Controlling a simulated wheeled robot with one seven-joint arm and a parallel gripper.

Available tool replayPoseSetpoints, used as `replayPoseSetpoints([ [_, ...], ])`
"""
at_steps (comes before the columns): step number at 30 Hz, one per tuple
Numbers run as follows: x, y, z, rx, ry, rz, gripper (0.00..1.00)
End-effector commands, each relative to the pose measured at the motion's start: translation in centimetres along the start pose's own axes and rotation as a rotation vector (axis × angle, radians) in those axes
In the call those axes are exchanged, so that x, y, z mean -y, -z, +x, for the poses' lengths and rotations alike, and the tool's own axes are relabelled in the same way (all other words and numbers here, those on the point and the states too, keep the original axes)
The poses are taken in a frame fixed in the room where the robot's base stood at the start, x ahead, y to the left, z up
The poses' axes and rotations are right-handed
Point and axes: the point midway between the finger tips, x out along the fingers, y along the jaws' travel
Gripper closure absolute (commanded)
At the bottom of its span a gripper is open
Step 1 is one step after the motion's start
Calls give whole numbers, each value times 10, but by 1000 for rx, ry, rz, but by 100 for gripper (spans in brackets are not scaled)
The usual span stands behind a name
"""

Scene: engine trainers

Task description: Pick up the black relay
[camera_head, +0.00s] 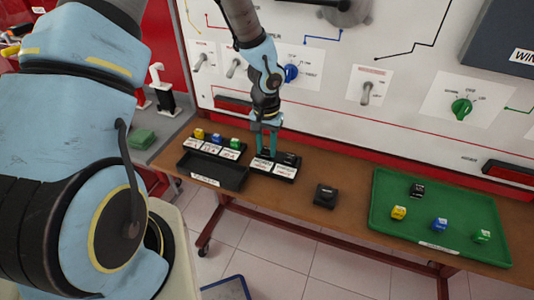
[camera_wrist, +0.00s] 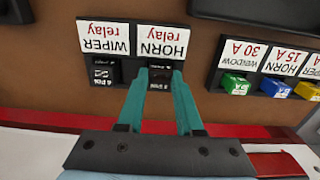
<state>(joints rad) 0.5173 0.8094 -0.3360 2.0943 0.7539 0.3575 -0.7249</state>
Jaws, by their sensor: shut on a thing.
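My gripper (camera_head: 266,150) has teal fingers and reaches down into the small black relay rack (camera_head: 284,174) on the brown table. In the wrist view, my gripper (camera_wrist: 159,76) is shut on a black relay (camera_wrist: 160,77) at the slot labelled HORN relay; the fingers partly hide it. Whether it is fully seated cannot be told. A second black relay (camera_wrist: 104,73) sits beside it at the WIPER relay slot, and it also shows in the head view (camera_head: 290,158). Another black relay-like block (camera_head: 417,190) lies in the green tray (camera_head: 385,240).
A fuse rack (camera_head: 213,148) with yellow, blue and green fuses stands left of the relay rack, behind an empty black tray (camera_head: 210,172). A black box (camera_head: 325,195) sits mid-table. The green tray also holds coloured fuses. A white switch panel (camera_head: 330,110) rises close behind.

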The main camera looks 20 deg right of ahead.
Motion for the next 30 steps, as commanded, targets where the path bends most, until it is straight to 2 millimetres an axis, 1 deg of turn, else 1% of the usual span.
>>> replayPoseSetpoints([
  [5,0,0,0,0,0,0,100],
  [8,0,1,-5,-3,0,0,100],
  [11,1,1,-18,-4,0,-2,100],
  [18,1,1,-65,-5,0,-3,100],
  [21,0,1,-82,-3,0,-2,100],
  [24,0,1,-94,-2,0,-1,100],
  [30,0,0,-109,0,-1,0,100],
])
